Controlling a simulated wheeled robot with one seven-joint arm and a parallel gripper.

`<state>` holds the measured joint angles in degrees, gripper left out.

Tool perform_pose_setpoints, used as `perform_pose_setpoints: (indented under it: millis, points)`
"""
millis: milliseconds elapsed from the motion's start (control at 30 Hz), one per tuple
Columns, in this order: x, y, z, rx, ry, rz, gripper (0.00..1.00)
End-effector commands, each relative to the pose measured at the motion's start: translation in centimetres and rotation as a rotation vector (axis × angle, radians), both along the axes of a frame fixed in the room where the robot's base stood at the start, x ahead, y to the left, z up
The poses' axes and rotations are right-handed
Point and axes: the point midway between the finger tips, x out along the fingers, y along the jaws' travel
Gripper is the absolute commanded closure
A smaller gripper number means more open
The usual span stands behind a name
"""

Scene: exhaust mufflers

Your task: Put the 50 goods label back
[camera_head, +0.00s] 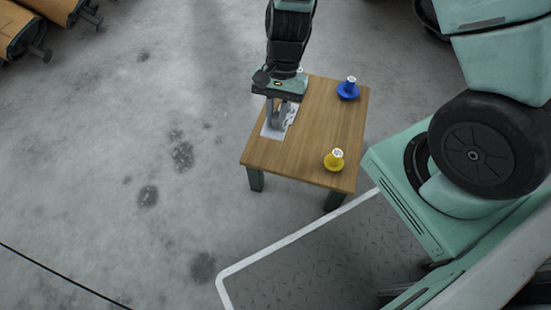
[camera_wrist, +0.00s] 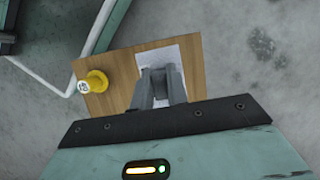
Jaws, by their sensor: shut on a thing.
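A white sheet (camera_head: 268,132), which looks like the goods label, is at the left part of the small wooden table (camera_head: 315,130). Dark marks show on it, but I cannot read a 50. My gripper (camera_head: 277,124) points down over the sheet and hides part of it. In the wrist view my gripper (camera_wrist: 161,72) has its fingers close together in front of the white sheet (camera_wrist: 180,54). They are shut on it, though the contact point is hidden. I cannot tell whether the sheet lies flat on the table or is slightly raised.
A yellow knob-shaped piece (camera_head: 335,160) stands near the table's front edge and a blue one (camera_head: 348,88) at the back right; both have marked white tops. A small white-topped thing (camera_head: 300,70) is partly hidden behind my gripper. The floor left of the table is clear.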

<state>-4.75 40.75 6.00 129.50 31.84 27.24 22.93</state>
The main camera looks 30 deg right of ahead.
Motion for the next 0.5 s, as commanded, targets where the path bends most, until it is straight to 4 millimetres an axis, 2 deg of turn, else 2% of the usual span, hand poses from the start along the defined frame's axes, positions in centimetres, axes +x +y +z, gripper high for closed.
perform_pose_setpoints:
  millis: [33, 267, 500]
  points:
    - [-0.1, 0.1, -0.8, 0.001, -0.001, -0.007, 1.00]
    - [-0.3, 0.3, -2.0, 0.002, 0.002, -0.024, 1.00]
    - [-0.3, 0.3, -6.3, 0.002, 0.003, -0.022, 1.00]
